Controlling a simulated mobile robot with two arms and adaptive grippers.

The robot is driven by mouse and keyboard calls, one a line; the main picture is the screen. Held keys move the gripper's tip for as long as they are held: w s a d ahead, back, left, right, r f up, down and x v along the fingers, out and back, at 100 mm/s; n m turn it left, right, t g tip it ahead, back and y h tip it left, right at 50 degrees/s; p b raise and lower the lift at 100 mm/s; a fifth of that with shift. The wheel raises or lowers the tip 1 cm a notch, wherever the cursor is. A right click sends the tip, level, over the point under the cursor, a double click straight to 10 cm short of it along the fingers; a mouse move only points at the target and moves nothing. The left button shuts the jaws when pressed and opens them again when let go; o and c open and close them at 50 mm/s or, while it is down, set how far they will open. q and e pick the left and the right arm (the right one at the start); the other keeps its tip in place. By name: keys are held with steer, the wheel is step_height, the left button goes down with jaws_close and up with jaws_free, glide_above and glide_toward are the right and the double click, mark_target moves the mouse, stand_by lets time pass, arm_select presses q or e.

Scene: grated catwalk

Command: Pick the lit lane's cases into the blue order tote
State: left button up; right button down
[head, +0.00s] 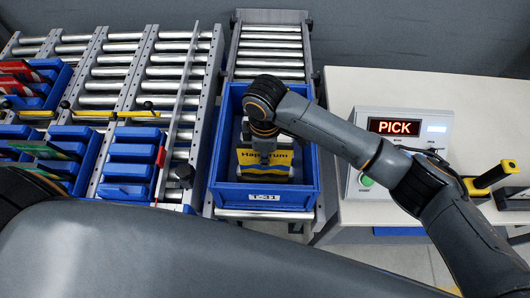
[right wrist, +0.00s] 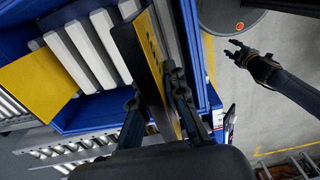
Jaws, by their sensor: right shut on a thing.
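The blue order tote (head: 217,170) stands on a roller track in the middle of the head view. My right gripper (head: 264,150) reaches down into it, shut on a yellow case (head: 264,160) with dark lettering. In the right wrist view, the fingers (right wrist: 158,110) grip this case (right wrist: 148,65), seen nearly edge-on. Another yellow panel (right wrist: 40,80) and several pale bars (right wrist: 88,48) show inside the tote there. My left gripper (right wrist: 245,53) is far off in the right wrist view, with its fingers apart. Which lane is lit is unclear.
A pale table (head: 400,85) at right bears a box with a PICK display (head: 394,127) and a yellow-handled tool (head: 492,178).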

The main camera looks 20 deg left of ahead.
mark_target(265, 170)
steer(key=shift+p, duration=0.4)
stand_by(0.4)
steer(key=shift+f, duration=0.1)
stand_by(0.5)
steer(key=shift+f+b, duration=2.15)
steer(key=shift+f, duration=2)
steer(key=c, duration=0.9)
jaws_free()
step_height(265, 170, up, 8)
steer(key=p, duration=0.8)
